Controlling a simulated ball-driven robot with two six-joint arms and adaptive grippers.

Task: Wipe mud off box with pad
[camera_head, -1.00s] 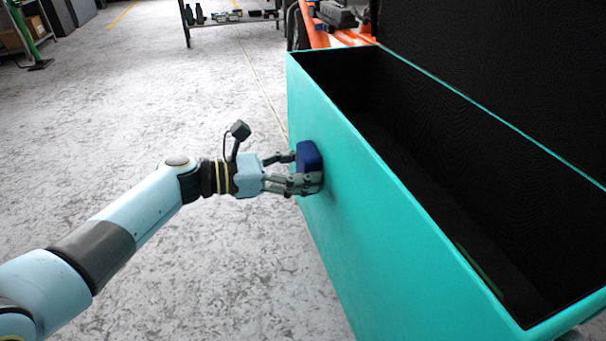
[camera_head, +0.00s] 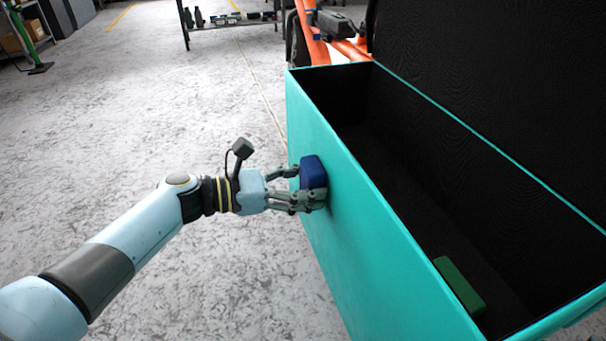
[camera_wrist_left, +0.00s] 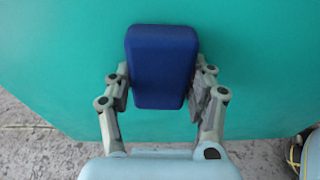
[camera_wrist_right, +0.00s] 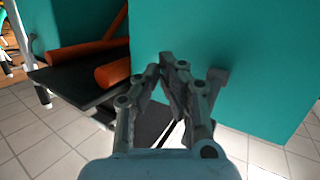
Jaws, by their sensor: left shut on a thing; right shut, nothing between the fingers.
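The teal cargo box (camera_head: 360,215) stands open on the right in the head view, with a black inside. My left gripper (camera_head: 306,184) is shut on a dark blue pad (camera_head: 313,172) at the box's left outer wall. In the left wrist view the pad (camera_wrist_left: 162,66) sits between the fingers, against or very close to the teal wall (camera_wrist_left: 250,60). No mud shows on the visible wall; the part behind the pad is hidden. My right gripper (camera_wrist_right: 172,72) is shut and empty near a teal surface (camera_wrist_right: 230,50) in the right wrist view, and is outside the head view.
A green block (camera_head: 459,285) lies inside the box. The raised black lid (camera_head: 490,80) stands along the far side. Orange bike parts (camera_head: 318,45) are beyond the box. A shelf rack (camera_head: 228,22) stands at the back. The floor left of the box is clear.

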